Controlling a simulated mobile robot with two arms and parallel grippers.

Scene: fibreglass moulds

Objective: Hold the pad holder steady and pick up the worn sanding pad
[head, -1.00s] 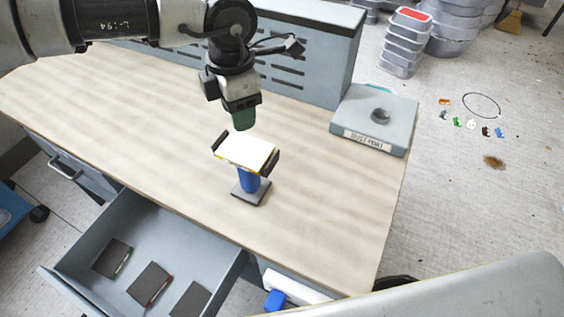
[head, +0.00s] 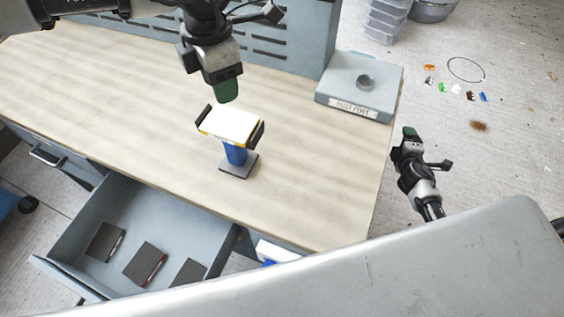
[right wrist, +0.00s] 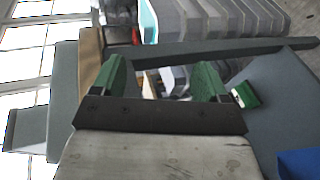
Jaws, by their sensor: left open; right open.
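The pad holder (head: 235,154) stands upright on the bench, with a blue handle, a grey base and dark clips at two sides of its top. A flat pad (head: 230,124) with a pale top and yellowish edge lies between the clips; its wear cannot be judged. My left gripper (head: 228,91) has green fingers and hangs open just behind and above the holder, apart from it. My right gripper (head: 409,133) is off the bench's right edge, away from the holder. In the right wrist view its green fingers (right wrist: 163,82) are apart with nothing held between them.
An open drawer (head: 75,218) at the front left holds dark pads, one green-edged (head: 105,241) and one red-edged (head: 145,263). A grey dust port box (head: 340,88) sits at the bench's back right. The bench (head: 320,180) is clear right of the holder.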

